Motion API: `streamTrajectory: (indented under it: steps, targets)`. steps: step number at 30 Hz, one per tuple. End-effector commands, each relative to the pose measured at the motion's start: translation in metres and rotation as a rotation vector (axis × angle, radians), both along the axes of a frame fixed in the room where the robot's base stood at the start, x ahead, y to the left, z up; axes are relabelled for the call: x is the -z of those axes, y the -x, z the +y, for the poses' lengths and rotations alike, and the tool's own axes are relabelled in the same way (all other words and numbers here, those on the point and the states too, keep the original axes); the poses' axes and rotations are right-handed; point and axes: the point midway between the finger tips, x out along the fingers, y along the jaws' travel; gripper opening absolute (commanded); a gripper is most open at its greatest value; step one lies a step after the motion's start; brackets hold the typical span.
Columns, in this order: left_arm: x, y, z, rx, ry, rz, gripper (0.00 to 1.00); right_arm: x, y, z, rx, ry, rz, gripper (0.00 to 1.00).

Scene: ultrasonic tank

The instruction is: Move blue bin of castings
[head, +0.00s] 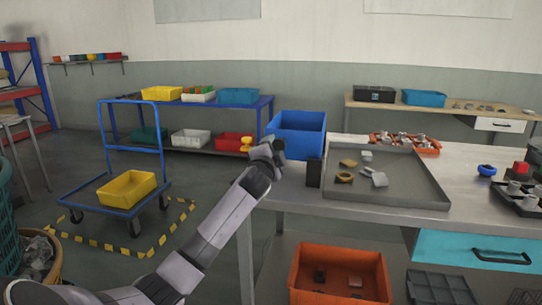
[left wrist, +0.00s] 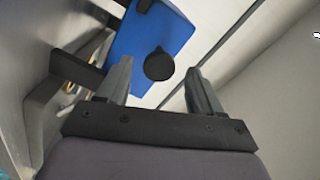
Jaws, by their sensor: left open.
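The blue bin (head: 300,124) stands upright at the back left corner of the grey workbench, near its edge. Its contents are hidden behind its wall in the head view. My left gripper (head: 279,150) is at the near left side of the bin, with its arm reaching up from the lower left. In the left wrist view the gripper (left wrist: 160,84) is open, its two fingers apart and nothing clearly held. The bin's blue wall (left wrist: 180,38) lies ahead of and between the fingers, with a dark round shape in front of it. Contact cannot be told. My right gripper is not in view.
A black block (head: 314,173) stands just in front of the bin. A grey tray (head: 400,197) with castings and an orange tray (head: 428,151) fill the bench further right. A blue trolley (head: 87,194) with a yellow bin (head: 127,189) stands on open floor at left.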

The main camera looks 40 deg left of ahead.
Motion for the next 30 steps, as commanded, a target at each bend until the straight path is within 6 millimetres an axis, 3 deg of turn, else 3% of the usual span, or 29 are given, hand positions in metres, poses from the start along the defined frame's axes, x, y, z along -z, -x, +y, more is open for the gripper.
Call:
streamTrajectory:
  steps: [10,30]
  targets:
    - [0.0,0.022,-0.013,-0.001,0.0,0.0,0.66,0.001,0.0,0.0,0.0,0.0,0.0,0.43]
    - [0.001,0.024,-0.015,0.001,0.002,0.002,0.66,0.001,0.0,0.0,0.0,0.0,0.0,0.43]
